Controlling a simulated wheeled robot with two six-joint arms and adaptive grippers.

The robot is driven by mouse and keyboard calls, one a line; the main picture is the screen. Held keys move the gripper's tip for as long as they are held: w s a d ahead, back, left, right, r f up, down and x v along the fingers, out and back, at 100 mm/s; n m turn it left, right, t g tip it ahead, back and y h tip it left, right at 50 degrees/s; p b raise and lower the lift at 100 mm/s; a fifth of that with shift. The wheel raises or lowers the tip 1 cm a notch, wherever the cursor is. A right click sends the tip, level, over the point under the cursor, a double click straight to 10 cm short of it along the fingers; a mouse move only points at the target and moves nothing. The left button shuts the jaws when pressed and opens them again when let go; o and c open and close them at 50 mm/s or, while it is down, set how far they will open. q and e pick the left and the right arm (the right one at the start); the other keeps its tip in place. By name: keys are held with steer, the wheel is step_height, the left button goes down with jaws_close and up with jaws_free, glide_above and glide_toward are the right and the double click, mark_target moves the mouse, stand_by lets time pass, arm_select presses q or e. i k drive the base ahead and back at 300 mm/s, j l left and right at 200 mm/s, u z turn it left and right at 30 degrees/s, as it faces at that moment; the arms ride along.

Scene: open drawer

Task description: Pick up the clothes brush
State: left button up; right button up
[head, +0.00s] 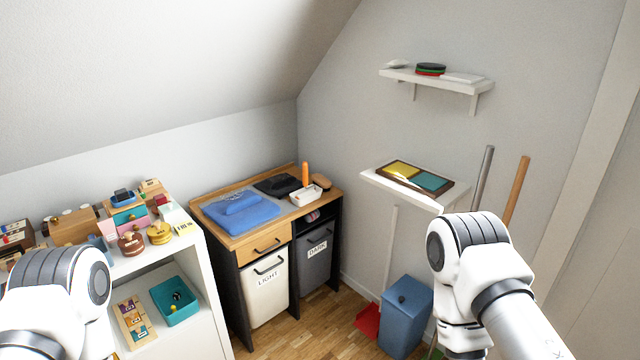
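A small brown, rounded object (321,183), which looks like the clothes brush, lies at the back right corner of the wooden-topped cabinet (232,238). It is beside a white tray (306,196) and an upright orange object (305,173). It is small in the picture, so its bristles cannot be made out. My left arm comes in at the lower left and my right arm at the lower right, both well apart from the cabinet. Neither gripper's fingers show in the head view.
Folded blue cloth (241,212) and black cloth (277,185) lie on the cabinet. A white shelf (212,252) with toys stands left. A blue bin (405,318) and red dustpan (368,320) stand right. A wall shelf (445,201) hangs above them. Wooden floor lies before the cabinet.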

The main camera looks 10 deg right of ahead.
mark_target(319, 180)
steer(key=i+l+u, duration=0.15)
steer(key=i, duration=0.35)
steer(key=i+l+u, duration=0.1)
steer(key=i+l, duration=0.35)
steer(key=i+l+u, duration=0.15)
steer(key=i+l, duration=0.2)
steer(key=i, duration=0.2)
